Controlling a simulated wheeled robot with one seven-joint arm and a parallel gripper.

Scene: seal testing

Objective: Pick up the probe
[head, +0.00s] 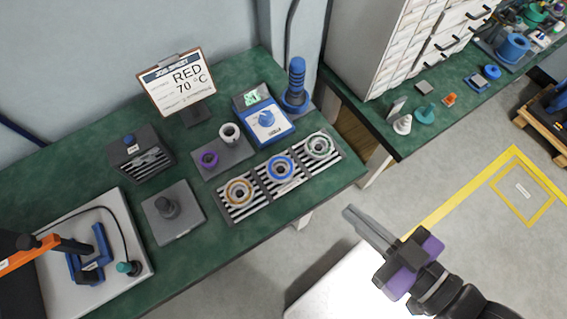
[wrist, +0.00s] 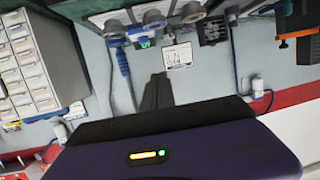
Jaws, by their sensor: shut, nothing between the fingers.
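No part is labelled as the probe, so I cannot tell for sure which it is. One candidate is a blue ribbed handle (head: 296,85) standing upright in a blue base at the back right of the green bench; it also shows in the wrist view (wrist: 123,62). Another is a small teal-tipped piece (head: 129,267) on a black cable at the left, on a pale plate (head: 118,222). My gripper (head: 350,214) is shut and empty, in the air beyond the bench's right front edge, apart from both. Its dark fingers show together in the wrist view (wrist: 156,88).
A blue box (head: 265,122) with a green display and knob stands beside the blue handle. Several rings sit on striped plates (head: 280,172) along the front edge. A drawer cabinet (head: 400,45) stands right of the bench.

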